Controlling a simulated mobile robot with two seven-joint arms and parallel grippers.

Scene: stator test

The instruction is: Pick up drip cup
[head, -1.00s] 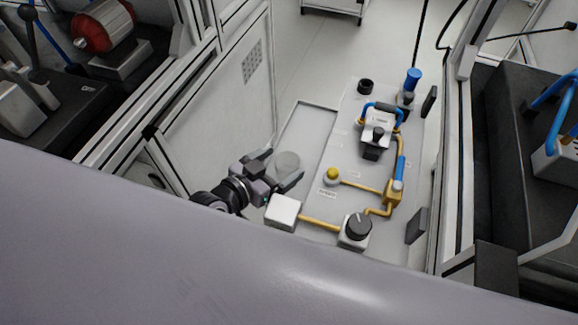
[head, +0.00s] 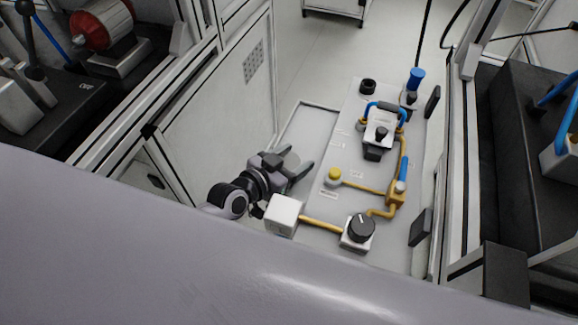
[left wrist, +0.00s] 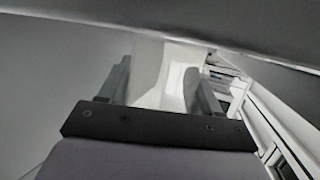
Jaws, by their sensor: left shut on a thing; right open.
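The drip cup (head: 291,160) is a small pale grey, rounded cup at the near end of the shallow tray left of the panel. It is partly hidden by my left gripper (head: 297,160), whose fingers are on either side of it. In the left wrist view the cup (left wrist: 167,75) is a whitish, shiny body between the two dark fingers, and the left gripper (left wrist: 162,85) is shut on it. I cannot tell whether the cup touches the tray. My right gripper is in neither current view.
A grey panel (head: 345,125) bears yellow pipes, a blue handle (head: 385,106), a yellow button (head: 334,175) and a black knob (head: 361,227). A white box (head: 284,215) stands close to my left wrist. White frame posts (head: 468,150) rise at the right.

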